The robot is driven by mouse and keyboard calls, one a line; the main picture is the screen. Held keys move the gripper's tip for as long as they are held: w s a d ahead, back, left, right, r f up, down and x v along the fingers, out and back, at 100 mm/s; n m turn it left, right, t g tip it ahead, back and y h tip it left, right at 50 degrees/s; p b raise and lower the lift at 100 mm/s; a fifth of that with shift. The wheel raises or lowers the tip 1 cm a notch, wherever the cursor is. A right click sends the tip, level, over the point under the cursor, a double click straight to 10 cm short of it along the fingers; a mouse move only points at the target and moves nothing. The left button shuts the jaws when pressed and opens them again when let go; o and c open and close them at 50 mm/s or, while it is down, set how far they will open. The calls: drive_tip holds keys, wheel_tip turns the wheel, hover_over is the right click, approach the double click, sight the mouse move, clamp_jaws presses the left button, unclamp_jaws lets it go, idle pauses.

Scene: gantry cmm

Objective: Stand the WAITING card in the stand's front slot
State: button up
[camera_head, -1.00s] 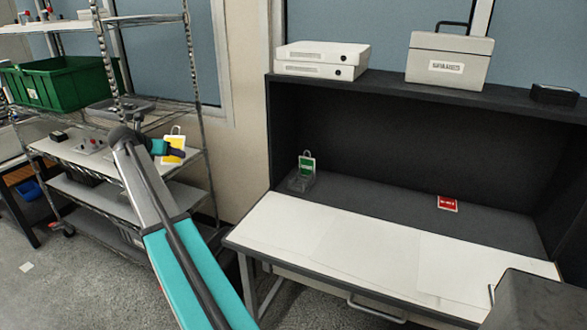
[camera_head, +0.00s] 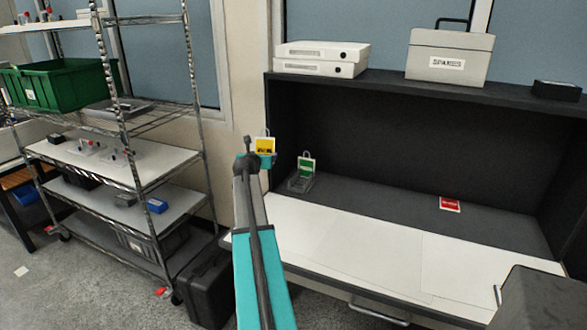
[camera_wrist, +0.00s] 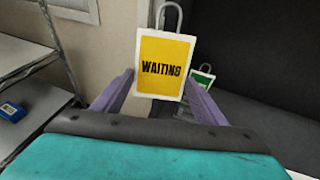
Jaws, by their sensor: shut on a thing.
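The yellow WAITING card (camera_wrist: 163,62) with a white border and a wire loop on top is upright between my gripper's fingers (camera_wrist: 160,98). In the head view the card (camera_head: 265,146) is held up at the end of my arm, left of the desk's recess. My gripper (camera_head: 262,161) is shut on it. The clear stand (camera_head: 299,183) is on the desk's dark surface at the left, holding a green card (camera_head: 306,164). In the wrist view the green card (camera_wrist: 203,77) shows behind and right of the WAITING card. The stand's slots are too small to make out.
A red card (camera_head: 449,204) lies on the desk's dark surface at right. White sheets (camera_head: 390,250) cover the desk front. A wire shelf (camera_head: 170,162) stands at left, and a black case (camera_head: 208,290) is on the floor between shelf and desk. The desk's middle is clear.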

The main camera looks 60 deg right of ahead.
drive_tip(key=s+d+f+m+g+h, duration=0.1)
drive_tip(key=s+d+f, duration=0.1)
drive_tip(key=s+d, duration=0.2)
drive_tip(key=s+d+f+m+g+h+b, duration=0.1)
drive_tip(key=s+d, duration=0.3)
drive_tip(key=s, duration=0.7)
drive_tip(key=s+d+f+m+g+h+b, duration=0.1)
drive_tip(key=s+d+f, duration=0.3)
drive_tip(key=s, duration=0.4)
drive_tip(key=shift+s+g+h, duration=0.2)
drive_tip(key=shift+g+h, duration=0.2)
drive_tip(key=shift+h, duration=0.2)
